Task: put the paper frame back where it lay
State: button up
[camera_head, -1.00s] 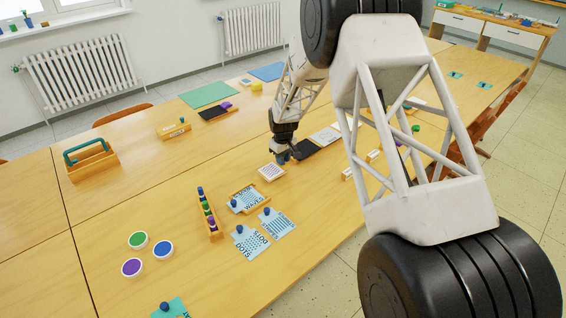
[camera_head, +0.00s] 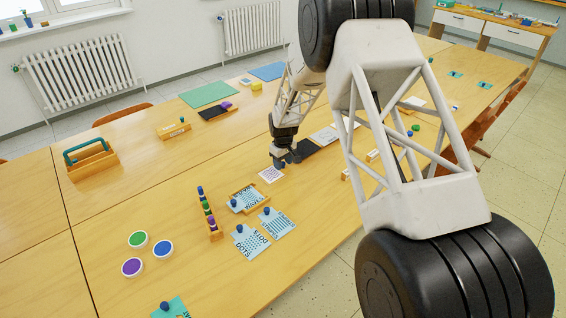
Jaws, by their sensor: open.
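My gripper (camera_head: 285,161) is open, low over the table just behind a small white patterned sheet (camera_head: 271,175). A small blue knob (camera_head: 283,165) shows at its fingertips. The gripper is small here, and I cannot tell whether it touches the knob or the sheet. The sheet looks flat on the table, and I cannot tell whether it is the paper frame. A wooden frame (camera_head: 236,211) lies around the light-blue WAVES card (camera_head: 247,197), nearer to the camera.
The DOTS card (camera_head: 250,241) and another blue-knobbed card (camera_head: 276,223) lie in front. A wooden rack with colored knobs (camera_head: 208,215) stands left of them. A black panel (camera_head: 310,150) lies beside the gripper. The table's (camera_head: 130,195) middle left is clear.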

notch_tip(320, 180, up, 12)
jog(key=shift+r, duration=0.15)
dwell(0.7)
dwell(0.8)
